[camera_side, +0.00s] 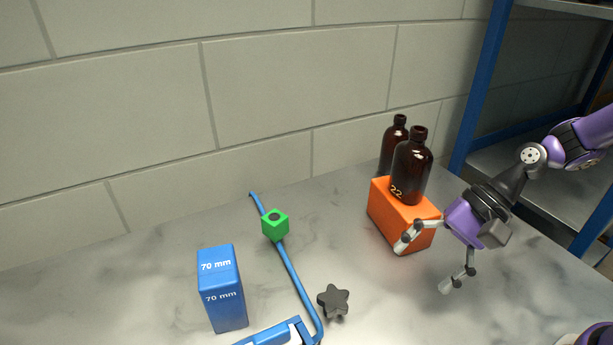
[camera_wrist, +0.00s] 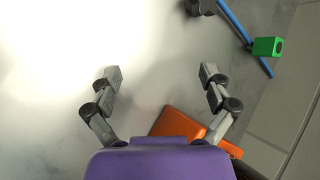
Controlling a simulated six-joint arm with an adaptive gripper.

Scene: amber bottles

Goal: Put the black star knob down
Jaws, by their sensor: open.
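The black star knob (camera_side: 333,300) lies on the grey marble-look table, right of the bent end of a blue rod. In the wrist view a dark piece at the top edge (camera_wrist: 197,7), partly cut off, looks like the same knob. My gripper (camera_side: 424,266) is open and empty, with its fingers spread apart above the table, to the right of the knob and clear of it. In the wrist view both fingers (camera_wrist: 160,75) show with only bare table between their tips.
An orange block (camera_side: 392,226) stands close behind my gripper, with an amber bottle (camera_side: 411,168) on it; another bottle (camera_side: 393,143) is behind. A blue rod (camera_side: 291,270), green cube (camera_side: 275,230), blue 70 mm block (camera_side: 224,298) and blue-and-white item (camera_side: 272,335) lie left. Table between knob and gripper is clear.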

